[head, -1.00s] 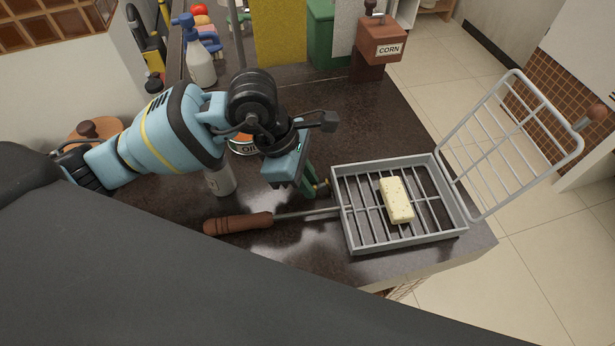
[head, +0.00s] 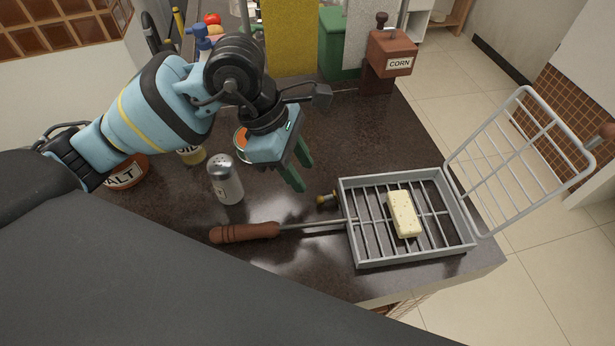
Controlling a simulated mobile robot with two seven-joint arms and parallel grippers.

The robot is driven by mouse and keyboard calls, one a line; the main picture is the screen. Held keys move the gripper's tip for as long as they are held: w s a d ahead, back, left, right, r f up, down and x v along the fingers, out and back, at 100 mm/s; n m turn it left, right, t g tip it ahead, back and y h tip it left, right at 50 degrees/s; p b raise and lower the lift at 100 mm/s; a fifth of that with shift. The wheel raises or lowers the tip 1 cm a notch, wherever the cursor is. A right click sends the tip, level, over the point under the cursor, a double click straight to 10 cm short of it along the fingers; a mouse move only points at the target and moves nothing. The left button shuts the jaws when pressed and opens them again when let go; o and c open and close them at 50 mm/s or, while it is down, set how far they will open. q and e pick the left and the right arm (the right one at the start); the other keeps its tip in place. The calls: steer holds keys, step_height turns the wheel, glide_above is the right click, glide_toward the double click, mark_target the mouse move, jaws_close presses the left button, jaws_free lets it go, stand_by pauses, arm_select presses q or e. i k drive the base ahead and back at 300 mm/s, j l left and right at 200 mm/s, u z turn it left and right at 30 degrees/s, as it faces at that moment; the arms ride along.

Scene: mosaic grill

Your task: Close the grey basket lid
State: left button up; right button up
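The grey grill basket (head: 460,247) lies on the dark counter at the right, its wooden handle (head: 245,232) pointing left. A pale speckled block (head: 403,214) lies on its bars. The grey wire lid (head: 517,160) is hinged at the basket's right side and stands open, leaning out past the counter edge. A wooden knob at the lid's far end is partly cut off by the right picture edge. My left gripper (head: 301,177) is above the counter, left of and behind the basket, apart from it. Its two green fingers are spread with nothing between them. My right gripper is not in view.
A salt or pepper shaker (head: 226,181) stands left of my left gripper. A small brass-coloured piece (head: 327,199) is at the basket's left side. The corn box (head: 389,55), a green bin (head: 340,42) and a yellow panel (head: 291,38) are behind. The counter's middle is clear.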

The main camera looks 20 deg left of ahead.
mark_target(606, 132)
steer(key=k, duration=1)
